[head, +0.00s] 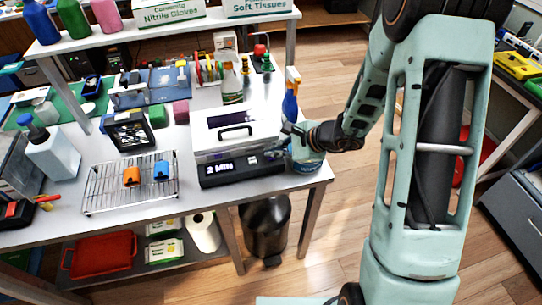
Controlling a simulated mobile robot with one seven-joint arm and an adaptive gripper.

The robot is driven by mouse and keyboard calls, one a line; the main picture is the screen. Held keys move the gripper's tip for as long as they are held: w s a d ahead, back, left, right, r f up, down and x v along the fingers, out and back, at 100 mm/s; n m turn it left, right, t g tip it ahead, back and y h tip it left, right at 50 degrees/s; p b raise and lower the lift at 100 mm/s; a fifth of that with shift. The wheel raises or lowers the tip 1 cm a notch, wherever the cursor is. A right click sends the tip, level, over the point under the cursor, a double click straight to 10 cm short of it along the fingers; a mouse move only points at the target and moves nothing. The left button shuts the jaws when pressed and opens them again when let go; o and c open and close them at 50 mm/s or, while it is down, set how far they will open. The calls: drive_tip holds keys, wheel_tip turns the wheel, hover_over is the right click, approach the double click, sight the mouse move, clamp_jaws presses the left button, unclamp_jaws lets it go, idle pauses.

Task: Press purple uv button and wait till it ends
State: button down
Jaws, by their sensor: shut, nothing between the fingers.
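The white UV box (222,140) with a handled lid stands at the right part of the table, its lid down. Its dark front panel (238,171) shows a lit "2 MIN" (219,168) reading. A small purplish spot (253,160) shows on the panel right of the reading; whether it is the button is too small to tell. My gripper (279,152) is shut and empty at the right end of the panel, coming in from the right. Whether its tips touch the panel cannot be told.
A wire rack (130,193) with an orange and a blue item lies left of the box. A blue spray bottle (291,95) stands close behind my gripper, and a round tub (306,160) is beside it. A black bin (266,225) stands below the table.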

drive_tip(key=shift+f+b, duration=0.25)
drive_tip(key=shift+b, duration=0.05)
drive_tip(key=shift+r, duration=0.1)
idle(0.4)
drive_tip(key=shift+r+p, duration=0.45)
drive_tip(key=shift+r, duration=0.35)
drive_tip(key=shift+r+p, duration=1.6)
drive_tip(key=shift+r, duration=0.95)
